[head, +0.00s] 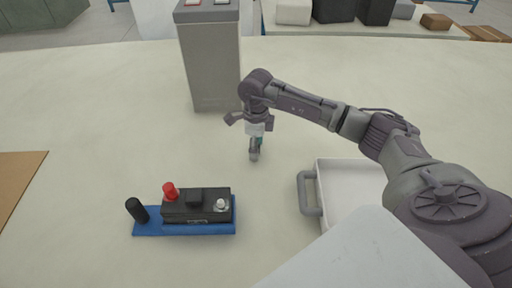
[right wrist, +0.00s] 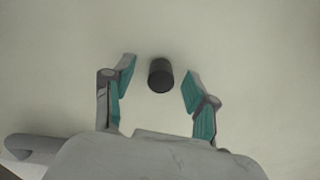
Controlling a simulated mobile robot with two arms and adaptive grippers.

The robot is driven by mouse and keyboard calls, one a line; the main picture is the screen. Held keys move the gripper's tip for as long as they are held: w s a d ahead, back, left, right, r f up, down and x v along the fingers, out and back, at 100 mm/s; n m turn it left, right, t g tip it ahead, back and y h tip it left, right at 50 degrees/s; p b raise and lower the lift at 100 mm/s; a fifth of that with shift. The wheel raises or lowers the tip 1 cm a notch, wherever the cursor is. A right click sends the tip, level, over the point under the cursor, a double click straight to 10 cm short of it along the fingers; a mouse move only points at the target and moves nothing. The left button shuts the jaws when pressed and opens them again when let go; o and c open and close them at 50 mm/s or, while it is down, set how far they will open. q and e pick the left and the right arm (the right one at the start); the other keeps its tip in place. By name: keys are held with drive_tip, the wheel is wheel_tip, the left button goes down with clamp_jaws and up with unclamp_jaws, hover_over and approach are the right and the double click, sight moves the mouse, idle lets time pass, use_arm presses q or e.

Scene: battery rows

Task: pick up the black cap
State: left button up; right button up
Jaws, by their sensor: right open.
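The black cap (right wrist: 160,75) shows in the right wrist view as a dark cylinder on the pale table, in the gap between my right gripper's fingertips. My right gripper (right wrist: 158,84) is open, with teal-padded fingers on either side of the cap and a visible gap on each side. My left gripper is not in view.
A black battery (head: 197,207) with a red cap (head: 170,191) and a bare silver terminal (head: 220,205) sits on a blue base (head: 186,229). A black post (head: 136,210) stands at its left end. A grey box (head: 212,65) stands behind; a white tray (head: 322,190) is right.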

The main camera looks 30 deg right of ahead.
drive_tip(key=c, duration=0.9)
drive_tip(key=shift+o, duration=0.2)
drive_tip(key=shift+r, duration=0.15)
